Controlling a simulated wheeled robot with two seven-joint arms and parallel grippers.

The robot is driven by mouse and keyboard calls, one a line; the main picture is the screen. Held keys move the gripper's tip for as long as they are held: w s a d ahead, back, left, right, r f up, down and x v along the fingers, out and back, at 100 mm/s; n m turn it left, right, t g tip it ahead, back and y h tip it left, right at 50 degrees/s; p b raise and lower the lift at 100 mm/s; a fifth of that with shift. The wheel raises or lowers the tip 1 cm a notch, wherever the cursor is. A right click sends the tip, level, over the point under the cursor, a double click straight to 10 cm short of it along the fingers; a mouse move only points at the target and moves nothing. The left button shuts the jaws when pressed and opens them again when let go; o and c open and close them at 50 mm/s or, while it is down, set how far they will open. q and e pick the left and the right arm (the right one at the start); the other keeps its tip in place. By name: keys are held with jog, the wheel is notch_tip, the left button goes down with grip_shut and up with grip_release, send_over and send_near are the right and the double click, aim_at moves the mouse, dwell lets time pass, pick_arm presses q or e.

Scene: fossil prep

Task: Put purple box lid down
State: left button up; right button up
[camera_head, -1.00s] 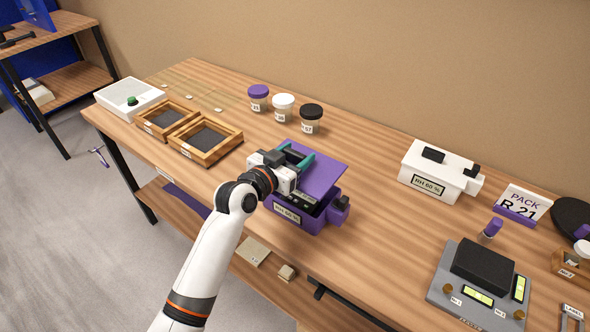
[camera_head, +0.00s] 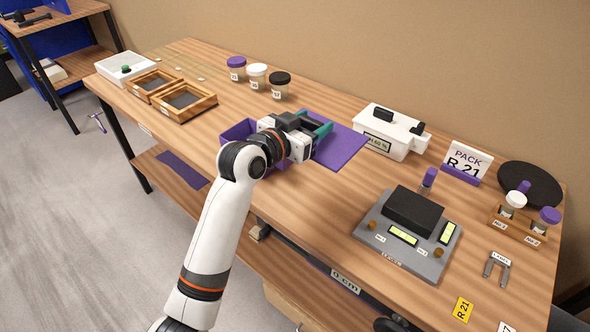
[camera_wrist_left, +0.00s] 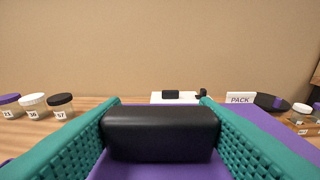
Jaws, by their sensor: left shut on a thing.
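The flat purple box lid (camera_head: 342,150) is in my left gripper (camera_head: 318,129), to the right of the purple box. Its black handle (camera_wrist_left: 160,132) sits between the two teal fingers in the left wrist view, and the gripper is shut on it. The lid looks roughly level over the table; I cannot tell how high it is. The purple box (camera_head: 238,131) stands at the table's front edge, partly hidden behind my left arm. The right gripper is not in view.
A white box with a humidity display (camera_head: 390,132) stands just beyond the lid. A grey scale-like device (camera_head: 407,222) is in front to the right. Jars (camera_head: 257,76) and wooden trays (camera_head: 184,101) stand to the left. Bare wood (camera_head: 305,190) lies in front of the lid.

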pick_arm(q)
notch_tip(320, 180, down, 8)
jog(key=f, duration=0.1)
jog(key=b, duration=0.1)
send_over(306, 192)
notch_tip(306, 192, down, 4)
jog(key=shift+f, duration=0.9)
jog(key=shift+f+b, duration=0.5)
jog(key=shift+f, duration=1.15)
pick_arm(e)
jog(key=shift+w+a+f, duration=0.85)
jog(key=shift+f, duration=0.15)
pick_arm(q)
jog(key=shift+f, duration=0.1)
jog(key=shift+f, duration=0.15)
jog(key=o, duration=1)
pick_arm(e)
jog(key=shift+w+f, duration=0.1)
